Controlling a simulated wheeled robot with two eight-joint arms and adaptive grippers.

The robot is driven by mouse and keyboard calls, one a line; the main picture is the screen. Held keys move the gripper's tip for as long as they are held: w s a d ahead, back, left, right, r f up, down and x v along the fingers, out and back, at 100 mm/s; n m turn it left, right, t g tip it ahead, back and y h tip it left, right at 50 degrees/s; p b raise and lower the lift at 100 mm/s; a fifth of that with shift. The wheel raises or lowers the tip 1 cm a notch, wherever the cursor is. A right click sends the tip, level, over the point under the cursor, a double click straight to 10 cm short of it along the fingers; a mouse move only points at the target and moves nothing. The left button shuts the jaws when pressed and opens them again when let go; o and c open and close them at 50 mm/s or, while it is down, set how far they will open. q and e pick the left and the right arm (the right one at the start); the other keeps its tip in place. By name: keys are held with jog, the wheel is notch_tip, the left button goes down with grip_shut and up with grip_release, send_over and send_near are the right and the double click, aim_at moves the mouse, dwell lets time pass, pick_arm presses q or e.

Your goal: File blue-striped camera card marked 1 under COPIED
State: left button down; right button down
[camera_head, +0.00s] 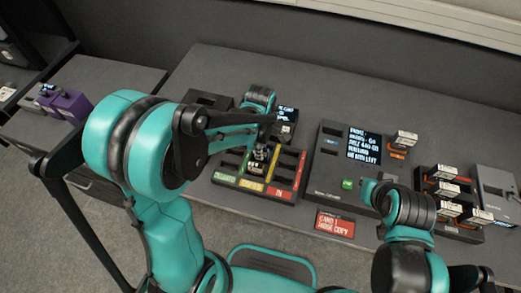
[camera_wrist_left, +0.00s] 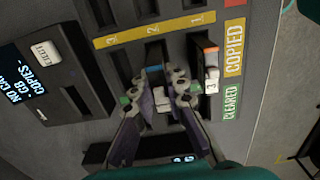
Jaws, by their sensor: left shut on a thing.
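The filing tray (camera_head: 228,183) has green, yellow and red lanes, with the yellow one labelled COPIED (camera_wrist_left: 234,47). My left gripper (camera_head: 257,164) is over the tray's middle. In the left wrist view, my left gripper (camera_wrist_left: 163,92) is shut on a small card with a blue stripe (camera_wrist_left: 153,69) and a white end (camera_wrist_left: 161,101). Its number is not readable. It is at the COPIED lane, near the strip's 2; I cannot tell whether it is seated. An orange-striped card marked 3 (camera_wrist_left: 210,68) stands beside the COPIED label. My right gripper's fingers are not visible.
A card reader (camera_head: 327,177) with a lit screen stands right of the tray. A red sign (camera_head: 335,224) lies before it. My right arm covers the front right. Purple items (camera_head: 70,106) stand on the left table.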

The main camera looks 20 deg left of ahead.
pick_arm(q)
jog(key=shift+f+b, duration=0.65)
jog(key=shift+f, duration=0.05)
dwell(0.9)
dwell(0.3)
jog(key=c, duration=1.5)
grip_release()
jog(key=shift+o, duration=0.5)
jog(key=shift+o, duration=1.3)
jog(key=shift+r, duration=0.1)
notch_tip(320, 180, up, 8)
jog(key=p, duration=0.6)
jog(key=shift+f, duration=0.25)
jog(key=shift+f, duration=0.1)
